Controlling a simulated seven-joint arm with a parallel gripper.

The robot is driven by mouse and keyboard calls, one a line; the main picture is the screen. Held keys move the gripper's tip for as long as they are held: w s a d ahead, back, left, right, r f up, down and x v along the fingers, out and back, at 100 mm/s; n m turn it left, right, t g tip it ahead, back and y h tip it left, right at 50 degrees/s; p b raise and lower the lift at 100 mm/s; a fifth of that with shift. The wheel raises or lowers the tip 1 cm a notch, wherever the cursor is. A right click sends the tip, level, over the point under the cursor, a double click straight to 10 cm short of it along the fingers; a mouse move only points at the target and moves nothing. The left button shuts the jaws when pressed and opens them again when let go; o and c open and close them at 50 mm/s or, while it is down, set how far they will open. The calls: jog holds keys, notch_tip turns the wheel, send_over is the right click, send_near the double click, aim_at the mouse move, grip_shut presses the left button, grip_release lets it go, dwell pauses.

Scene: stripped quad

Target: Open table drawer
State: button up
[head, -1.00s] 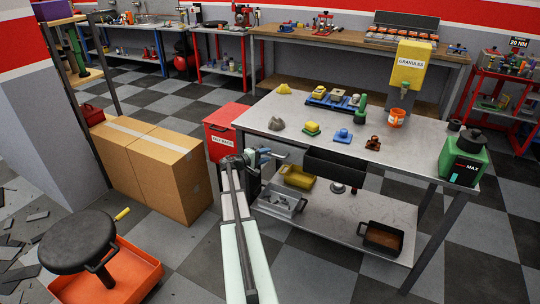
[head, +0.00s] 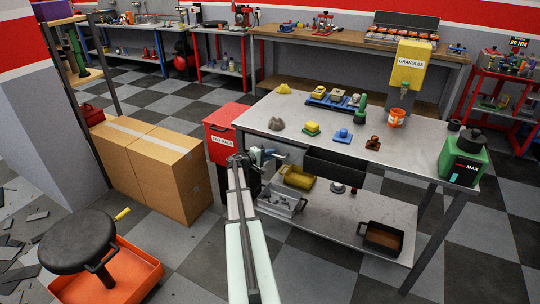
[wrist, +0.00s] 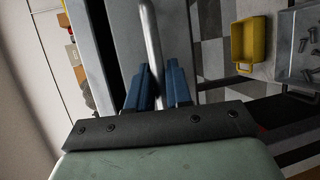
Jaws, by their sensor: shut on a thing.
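The table (head: 285,118) has a grey metal top. Its dark drawer (head: 335,168) sits below the front edge in the head view; I cannot tell how far out it is. My gripper (head: 277,154) is at the table's left front corner, left of the drawer's dark face. In the wrist view, the blue fingers of my gripper (wrist: 159,88) are closed around a round grey metal bar, which looks like the drawer handle (wrist: 150,40). The grip is small and partly hidden in the head view.
A lower shelf (head: 335,222) holds a yellow bin (head: 298,177) and a grey bin (head: 281,200). A red bin (head: 219,135) and cardboard boxes (head: 150,165) stand to the left. A black stool (head: 78,243) is at the front left.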

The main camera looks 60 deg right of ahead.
grip_shut()
jog(key=shift+a, duration=0.1)
jog(key=a, duration=2.1)
jog(key=o, duration=0.6)
grip_release()
jog(key=v, duration=1.3)
jog(key=shift+w+a, duration=0.15)
jog(key=shift+a, duration=0.2)
